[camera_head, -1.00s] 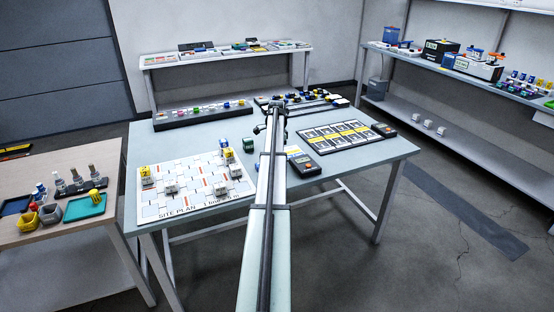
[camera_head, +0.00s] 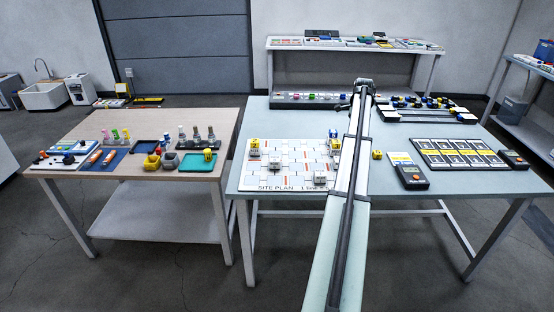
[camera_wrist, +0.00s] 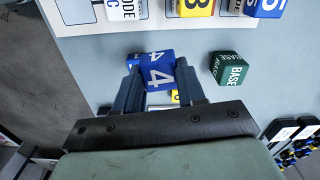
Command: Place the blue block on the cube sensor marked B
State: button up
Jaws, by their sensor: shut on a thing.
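My gripper (camera_wrist: 158,82) is shut on a blue block (camera_wrist: 157,68) marked with a white 4, seen in the wrist view. A yellow cube marked B (camera_wrist: 195,7) sits at the top edge of that view, beside a white cube (camera_wrist: 123,9) lettered NODE C. The B cube is apart from the held block and partly cut off. In the head view a yellow-topped cube (camera_head: 334,146) stands at the right of the site plan board (camera_head: 285,182), with a blue cube (camera_head: 333,133) behind it; their marks are too small to read. My arm hides my gripper there.
A green BASE cube (camera_wrist: 230,68) lies right of my gripper, and another blue cube (camera_wrist: 268,7) is at the top right. Yellow and white cubes stand on the board. A yellow cube (camera_head: 377,154) and a handheld meter (camera_head: 411,177) are right of my arm.

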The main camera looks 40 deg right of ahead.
jog(key=w+a+r+n, duration=0.3)
jog(key=w+a, duration=1.2)
jog(key=w, duration=0.2)
jog(key=r+m, duration=0.1)
jog(key=m, duration=0.3)
send_over(275, 158)
jog(key=shift+m, duration=0.3)
jog(key=shift+f, duration=4.75)
jog(key=shift+f, duration=0.1)
jog(key=o, duration=1)
jog(key=shift+o, duration=0.2)
